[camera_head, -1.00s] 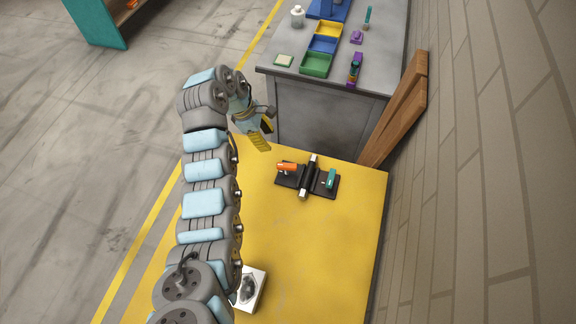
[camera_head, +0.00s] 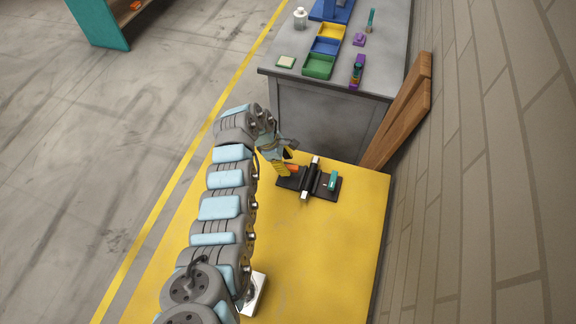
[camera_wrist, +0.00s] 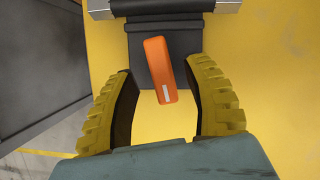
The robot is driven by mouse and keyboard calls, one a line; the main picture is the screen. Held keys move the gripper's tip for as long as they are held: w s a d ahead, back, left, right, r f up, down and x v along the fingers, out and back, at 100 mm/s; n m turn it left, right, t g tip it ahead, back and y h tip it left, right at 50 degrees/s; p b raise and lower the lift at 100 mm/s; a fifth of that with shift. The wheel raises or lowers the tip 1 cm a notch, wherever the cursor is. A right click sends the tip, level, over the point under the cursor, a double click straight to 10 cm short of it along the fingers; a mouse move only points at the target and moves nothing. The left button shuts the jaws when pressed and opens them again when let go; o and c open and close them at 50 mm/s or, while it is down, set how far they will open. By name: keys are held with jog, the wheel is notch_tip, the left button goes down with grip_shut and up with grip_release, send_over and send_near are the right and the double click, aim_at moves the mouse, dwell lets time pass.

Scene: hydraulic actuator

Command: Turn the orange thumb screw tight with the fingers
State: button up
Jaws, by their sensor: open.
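The orange thumb screw (camera_wrist: 160,68) shows in the wrist view as a long orange bar with a small white mark near its end. It lies slightly tilted between my two yellow fingers, with a gap on each side. My gripper (camera_wrist: 160,108) is open. In the head view the gripper (camera_head: 284,170) is at the left end of the black fixture, and the thumb screw (camera_head: 293,168) is partly hidden by it. The black fixture (camera_head: 313,181) carries a silver cylinder (camera_head: 311,172) across it and a teal part (camera_head: 333,180) at its right end.
The fixture rests on a yellow table (camera_head: 330,250). A grey bench (camera_head: 330,110) with green, blue and yellow bins (camera_head: 319,66) stands behind it. Brown planks (camera_head: 400,115) lean at the right wall. The yellow table's front right is clear.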

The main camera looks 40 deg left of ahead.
jog(key=shift+x, duration=0.9)
jog(key=shift+s, duration=0.1)
grip_shut()
